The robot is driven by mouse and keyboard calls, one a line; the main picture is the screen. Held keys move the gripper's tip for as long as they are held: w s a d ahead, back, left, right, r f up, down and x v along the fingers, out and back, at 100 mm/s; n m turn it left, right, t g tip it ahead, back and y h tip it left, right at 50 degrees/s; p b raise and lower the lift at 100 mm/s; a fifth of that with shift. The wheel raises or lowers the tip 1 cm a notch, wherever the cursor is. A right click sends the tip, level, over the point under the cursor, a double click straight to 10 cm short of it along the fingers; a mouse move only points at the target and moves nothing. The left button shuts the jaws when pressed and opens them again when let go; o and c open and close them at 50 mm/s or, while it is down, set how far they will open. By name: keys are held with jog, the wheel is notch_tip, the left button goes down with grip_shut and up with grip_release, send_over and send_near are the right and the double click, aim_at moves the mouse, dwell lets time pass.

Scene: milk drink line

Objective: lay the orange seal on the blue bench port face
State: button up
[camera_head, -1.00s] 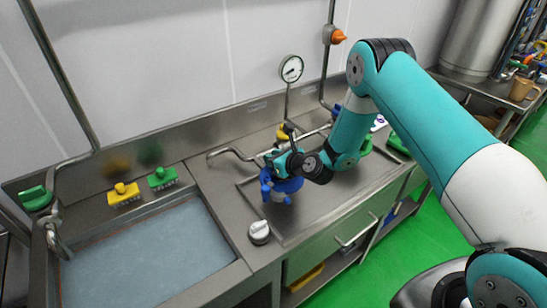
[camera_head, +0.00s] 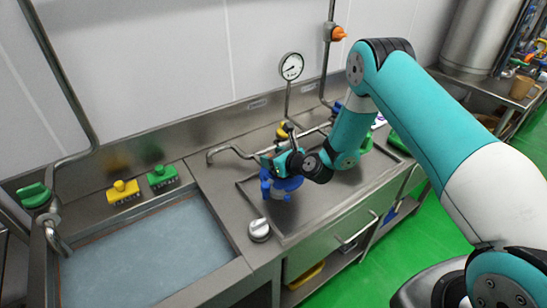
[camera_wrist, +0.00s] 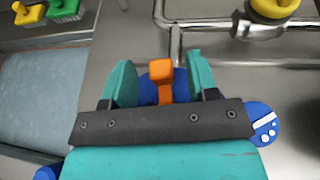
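The orange seal (camera_wrist: 160,76) shows in the wrist view as a small block with a narrow stem over the blue bench port (camera_wrist: 181,84). It appears to rest on the port's face, though the lower part is hidden by my gripper's dark bar. My gripper (camera_wrist: 159,61) has its two teal fingers on either side of the seal, with visible gaps on both sides. In the head view the blue port (camera_head: 281,188) stands on the steel bench, with my gripper (camera_head: 283,166) just above it. The seal cannot be made out there.
A grey knob (camera_head: 259,229) stands left of the bench's recessed top. A steel pipe (camera_head: 232,151) and a pressure gauge (camera_head: 291,67) are behind the port. A basin (camera_head: 150,255) with yellow (camera_head: 123,191) and green (camera_head: 162,177) brushes at its back edge lies left.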

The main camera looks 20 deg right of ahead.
jog(key=b+v, duration=0.7)
jog(key=v, duration=1)
jog(key=shift+s, duration=0.2)
